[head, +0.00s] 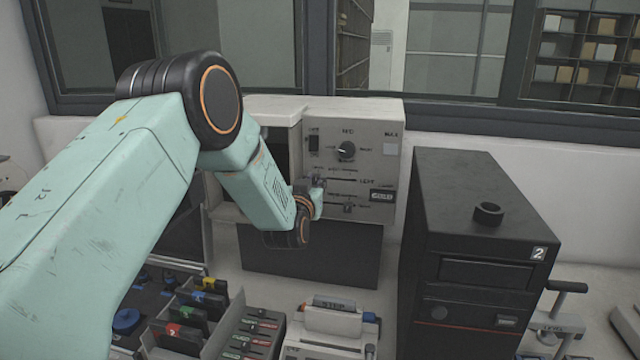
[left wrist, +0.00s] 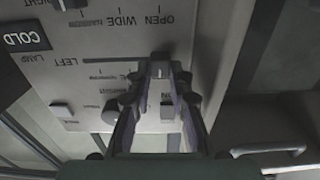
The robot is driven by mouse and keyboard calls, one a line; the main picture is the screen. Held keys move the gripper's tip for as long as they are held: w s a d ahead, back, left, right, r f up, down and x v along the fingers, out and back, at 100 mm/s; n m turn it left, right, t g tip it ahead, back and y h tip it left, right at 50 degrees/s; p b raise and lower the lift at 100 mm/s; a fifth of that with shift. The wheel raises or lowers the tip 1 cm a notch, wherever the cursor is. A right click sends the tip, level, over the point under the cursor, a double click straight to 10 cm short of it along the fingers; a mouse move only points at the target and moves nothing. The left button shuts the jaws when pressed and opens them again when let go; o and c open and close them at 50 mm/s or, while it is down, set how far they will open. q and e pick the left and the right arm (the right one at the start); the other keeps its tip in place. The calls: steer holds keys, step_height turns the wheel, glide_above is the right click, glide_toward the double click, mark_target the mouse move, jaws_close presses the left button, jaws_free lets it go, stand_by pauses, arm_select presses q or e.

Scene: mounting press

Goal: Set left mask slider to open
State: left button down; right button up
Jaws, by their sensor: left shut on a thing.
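The pale control panel (head: 362,170) stands ahead with slider tracks on its face. The left mask slider's track (left wrist: 100,61) runs beside the word LEFT in the left wrist view. My left gripper (head: 317,183) is at the left end of that track in the head view. Its fingertips (left wrist: 161,70) are shut on the slider's small handle, which they mostly hide. They are on the side of the printed word OPEN. A lower slider knob (head: 348,208) sits on another track. My right gripper is in neither view.
A rotary knob (head: 346,150) and a switch (head: 313,143) sit above the sliders. A COLD sign (head: 381,196) is at right. A black cabinet (head: 470,240) stands right of the panel.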

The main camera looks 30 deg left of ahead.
arm_select(q)
steer(key=shift+a+r, duration=0.1)
steer(key=shift+a, duration=0.3)
steer(key=shift+d+r, duration=0.1)
steer(key=shift+d, duration=0.15)
steer(key=c, duration=1.5)
jaws_free()
steer(key=shift+c, duration=0.2)
steer(key=shift+o, duration=1.4)
steer(key=shift+w+a+f, duration=0.1)
steer(key=shift+a+f, duration=0.15)
steer(key=shift+a, duration=0.05)
steer(key=shift+o, duration=0.3)
steer(key=shift+d, duration=0.35)
steer(key=shift+a, duration=0.1)
steer(key=shift+a+f, duration=0.1)
steer(key=shift+a, duration=0.05)
steer(key=shift+d, duration=0.2)
